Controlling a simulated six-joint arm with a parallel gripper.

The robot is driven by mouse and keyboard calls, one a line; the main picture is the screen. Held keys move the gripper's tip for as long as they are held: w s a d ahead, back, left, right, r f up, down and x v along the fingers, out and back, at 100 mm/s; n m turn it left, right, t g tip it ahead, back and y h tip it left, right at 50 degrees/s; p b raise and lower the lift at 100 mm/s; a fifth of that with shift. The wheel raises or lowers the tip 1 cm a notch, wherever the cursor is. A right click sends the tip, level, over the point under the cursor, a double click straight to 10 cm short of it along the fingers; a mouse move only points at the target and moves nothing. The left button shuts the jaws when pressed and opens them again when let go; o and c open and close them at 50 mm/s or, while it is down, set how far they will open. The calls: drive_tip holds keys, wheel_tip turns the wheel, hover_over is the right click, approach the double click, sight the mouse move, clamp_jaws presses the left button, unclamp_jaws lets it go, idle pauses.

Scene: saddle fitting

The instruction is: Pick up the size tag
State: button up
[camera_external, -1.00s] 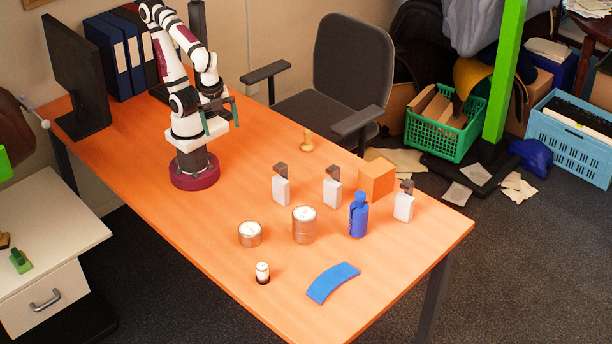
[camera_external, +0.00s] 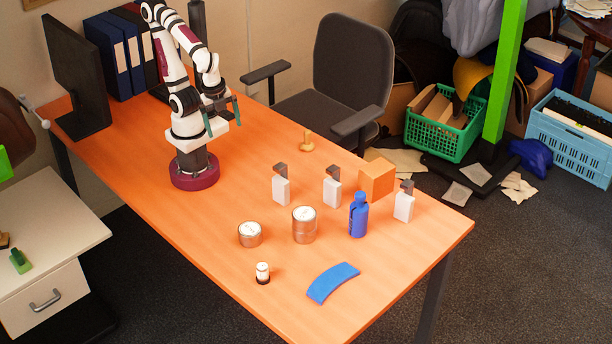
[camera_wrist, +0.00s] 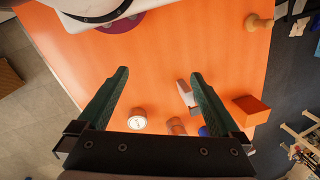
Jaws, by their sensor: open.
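My gripper (camera_external: 222,116) is open and empty, held high beside my base at the back left of the table. In the wrist view its two green fingers (camera_wrist: 160,73) are wide apart with only bare table between the tips. Three white blocks with dark grey hooked tops stand upright: a left one (camera_external: 281,191), a middle one (camera_external: 332,193) and a right one (camera_external: 403,206). One such block (camera_wrist: 185,94) shows in the wrist view beside the right finger. No label is readable, so I cannot tell which thing is the size tag.
Two copper-sided cans (camera_external: 304,226) (camera_external: 250,235), a blue bottle (camera_external: 358,217) and an orange cube (camera_external: 377,180) stand mid-table. A tan knob (camera_external: 306,143) is near the back edge.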

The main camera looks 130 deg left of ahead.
drive_tip(key=w+a+n+y, duration=0.1)
drive_tip(key=w+n+y, duration=0.1)
drive_tip(key=w+n, duration=0.9)
drive_tip(key=n, duration=1.1)
approach(280, 180)
drive_tip(key=x, duration=1.1)
drive_tip(key=shift+s, duration=0.1)
drive_tip(key=c, duration=1.5)
